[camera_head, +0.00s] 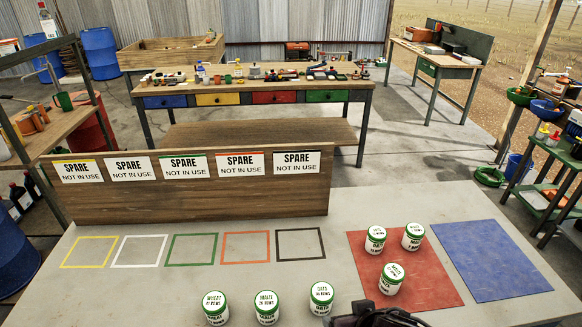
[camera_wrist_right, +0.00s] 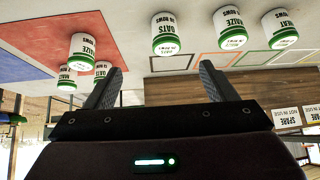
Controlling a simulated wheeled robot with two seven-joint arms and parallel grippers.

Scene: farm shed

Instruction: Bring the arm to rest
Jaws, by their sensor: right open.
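My right gripper (camera_head: 376,317) shows only in part, as a dark shape at the bottom edge of the head view. In the right wrist view its two fingers (camera_wrist_right: 157,82) are spread apart with nothing between them. That view is upside down. White cans with green lids stand upright nearby: wheat (camera_head: 215,308), maize (camera_head: 266,307) and oats (camera_head: 321,298) in a row on the bare grey tabletop (camera_head: 150,295). Three more cans (camera_head: 375,240) (camera_head: 413,236) (camera_head: 392,279) stand on the red mat (camera_head: 440,285). My left gripper is not in view.
A blue mat (camera_head: 490,261) is empty. Several coloured outline squares (camera_head: 190,247) are empty before a wooden board (camera_head: 200,205) with "SPARE" signs. A workbench (camera_head: 350,84) with drawers stands behind. Shelves flank both sides.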

